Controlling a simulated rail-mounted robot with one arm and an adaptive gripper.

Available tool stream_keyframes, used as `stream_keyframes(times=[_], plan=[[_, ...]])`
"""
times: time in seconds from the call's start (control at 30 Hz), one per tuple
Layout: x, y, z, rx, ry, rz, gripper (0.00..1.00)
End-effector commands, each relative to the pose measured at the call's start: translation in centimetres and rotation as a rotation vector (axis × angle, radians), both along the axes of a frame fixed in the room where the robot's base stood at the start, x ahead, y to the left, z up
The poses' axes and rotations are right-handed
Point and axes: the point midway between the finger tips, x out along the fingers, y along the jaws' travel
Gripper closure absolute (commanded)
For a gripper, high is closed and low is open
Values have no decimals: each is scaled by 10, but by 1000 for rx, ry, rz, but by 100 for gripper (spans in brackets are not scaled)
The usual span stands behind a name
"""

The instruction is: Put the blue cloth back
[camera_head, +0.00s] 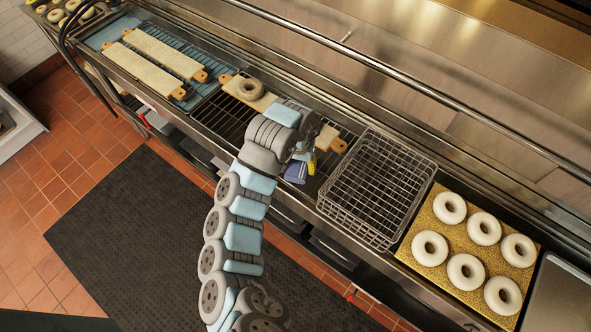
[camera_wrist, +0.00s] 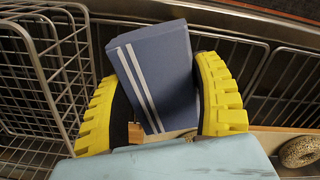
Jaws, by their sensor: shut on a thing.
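The blue cloth (camera_wrist: 158,75) has two white stripes and looks like a flat folded block in the wrist view. My gripper (camera_wrist: 160,95) has its yellow ribbed fingers on either side of it, shut on it. In the head view the cloth (camera_head: 296,173) shows as a small blue patch below my gripper (camera_head: 306,163), over the front of the dark rack, left of the wire basket. Much of the cloth's surroundings there is hidden by my arm. I cannot tell whether the cloth touches the rack.
A wire basket (camera_head: 375,188) stands right of my gripper. A wooden board (camera_head: 262,102) with a seeded bagel (camera_head: 250,89) lies behind my arm. Cloth-covered boards (camera_head: 165,52) lie at the left. A golden tray (camera_head: 428,222) of white bagels is at the right. A steel rail (camera_head: 400,88) runs behind.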

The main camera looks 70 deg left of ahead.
Motion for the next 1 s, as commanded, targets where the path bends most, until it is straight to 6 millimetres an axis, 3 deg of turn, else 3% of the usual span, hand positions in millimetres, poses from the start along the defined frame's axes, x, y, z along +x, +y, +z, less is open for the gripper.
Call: stream_keyframes(times=[0.13, 0.3, 0.67, 0.9, 1.0], plan=[[4, 16, -22, -2, -3, 3, 70], [4, 25, -30, -1, 0, 2, 70], [6, 32, -38, 2, -1, 0, 70], [5, 33, -67, 0, 0, 0, 70], [6, 33, -70, 2, 0, -1, 70]])
